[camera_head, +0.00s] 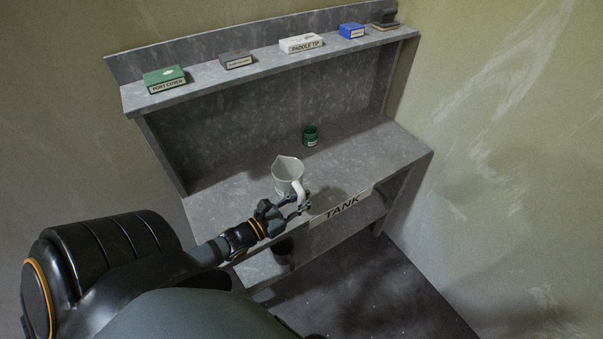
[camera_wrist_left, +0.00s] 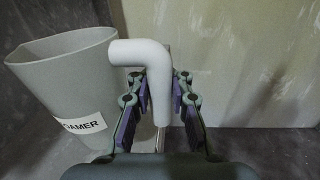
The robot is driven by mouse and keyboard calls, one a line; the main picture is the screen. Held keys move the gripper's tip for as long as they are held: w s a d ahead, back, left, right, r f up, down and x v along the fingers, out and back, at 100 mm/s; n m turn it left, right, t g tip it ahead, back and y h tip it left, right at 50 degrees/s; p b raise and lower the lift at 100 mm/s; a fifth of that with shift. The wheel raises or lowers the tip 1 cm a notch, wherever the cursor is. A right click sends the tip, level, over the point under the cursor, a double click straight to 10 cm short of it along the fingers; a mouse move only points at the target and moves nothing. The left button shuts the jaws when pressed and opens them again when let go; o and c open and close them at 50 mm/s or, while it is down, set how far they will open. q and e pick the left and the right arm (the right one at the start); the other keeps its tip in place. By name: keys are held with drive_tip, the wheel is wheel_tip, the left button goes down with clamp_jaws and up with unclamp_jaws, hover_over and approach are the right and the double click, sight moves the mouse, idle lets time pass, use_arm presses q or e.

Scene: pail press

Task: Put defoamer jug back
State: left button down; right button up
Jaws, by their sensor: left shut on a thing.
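The defoamer jug (camera_head: 287,174) is a pale grey-white open jug with a spout and a white handle. It is upright at the front part of the grey bench, by the TANK label; I cannot tell whether it touches the bench top. My left gripper (camera_head: 302,203) is shut on the jug's handle. In the left wrist view the jug (camera_wrist_left: 62,85) stands to the left with part of its label reading "AMER", and its handle (camera_wrist_left: 152,85) lies between the fingers of my left gripper (camera_wrist_left: 158,105). My right gripper is not in view.
A small green container (camera_head: 310,135) stands on the bench (camera_head: 235,195) behind the jug. The TANK label (camera_head: 341,206) is on the bench's front edge. The upper shelf (camera_head: 215,82) holds a green box (camera_head: 165,79), a white box (camera_head: 301,44) and others. A dark container (camera_head: 283,250) is below.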

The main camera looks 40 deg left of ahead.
use_arm(q)
drive_tip(key=w+a+f+y+b, duration=0.1)
drive_tip(key=w+a+f+b, duration=0.3)
drive_tip(key=w+f+b, duration=0.5)
drive_tip(key=w+b, duration=0.4)
drive_tip(key=shift+n, duration=0.3)
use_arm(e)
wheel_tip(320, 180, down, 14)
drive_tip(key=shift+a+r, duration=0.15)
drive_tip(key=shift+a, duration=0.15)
use_arm(q)
wheel_tip(320, 180, down, 4)
drive_tip(key=shift+w+a+r, duration=0.1)
drive_tip(key=shift+w+a, duration=0.05)
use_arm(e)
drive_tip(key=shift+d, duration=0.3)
use_arm(q)
drive_tip(key=c, duration=1.8)
unclamp_jaws()
drive_tip(key=shift+f, duration=0.2)
drive_tip(key=o, duration=0.6)
drive_tip(key=shift+r, duration=0.1)
